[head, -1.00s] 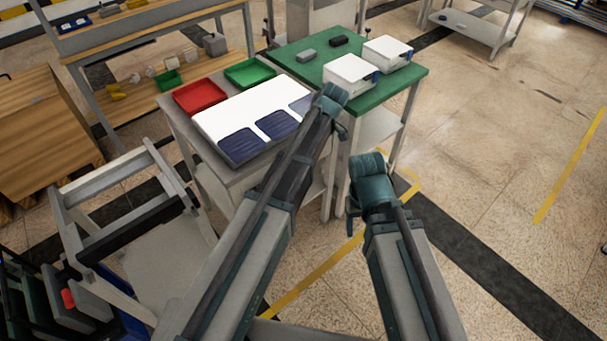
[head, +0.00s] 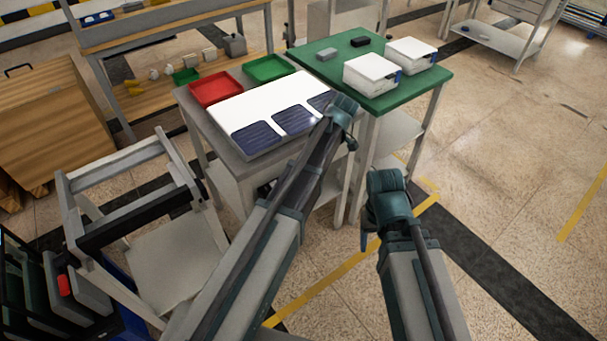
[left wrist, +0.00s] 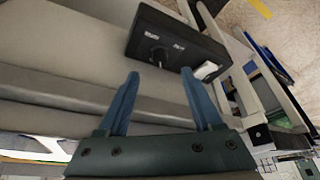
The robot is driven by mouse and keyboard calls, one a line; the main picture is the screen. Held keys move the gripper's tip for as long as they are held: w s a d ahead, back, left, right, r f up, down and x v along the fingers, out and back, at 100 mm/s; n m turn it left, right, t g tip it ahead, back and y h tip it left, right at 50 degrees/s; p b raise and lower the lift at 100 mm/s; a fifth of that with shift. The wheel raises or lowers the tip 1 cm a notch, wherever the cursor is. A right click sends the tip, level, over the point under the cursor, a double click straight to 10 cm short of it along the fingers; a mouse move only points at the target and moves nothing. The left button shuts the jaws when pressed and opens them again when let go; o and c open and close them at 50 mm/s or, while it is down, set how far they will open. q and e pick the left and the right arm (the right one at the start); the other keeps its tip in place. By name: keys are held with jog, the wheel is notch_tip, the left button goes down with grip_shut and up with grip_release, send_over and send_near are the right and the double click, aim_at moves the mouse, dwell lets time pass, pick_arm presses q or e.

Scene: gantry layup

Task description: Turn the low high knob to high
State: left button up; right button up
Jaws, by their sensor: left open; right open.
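In the left wrist view a black control box (left wrist: 175,42) sits on a pale grey surface. Its dark round knob (left wrist: 157,56) is on the face, with two small white labels above it that are too blurred to read. I cannot tell which label the knob points to. My left gripper (left wrist: 160,78) is open and empty, its blue fingers pointing at the box, one on each side below the knob. In the head view the left arm's end hides its fingers, and the box is not seen there. My right gripper (head: 368,232) hangs over the floor, away from the tables, partly hidden by its wrist.
A grey table holds a white board with dark blue panels (head: 256,136), a red tray (head: 216,90) and a green tray (head: 268,69). A green-topped table (head: 330,72) beside it carries white boxes (head: 370,77). A grey frame cart (head: 70,195) stands at left. Floor at right is clear.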

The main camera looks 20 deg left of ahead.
pick_arm(q)
jog(key=b+x, duration=0.5)
jog(key=x, duration=0.1)
jog(key=shift+a+f, duration=0.15)
jog(key=shift+f, duration=0.15)
grip_shut()
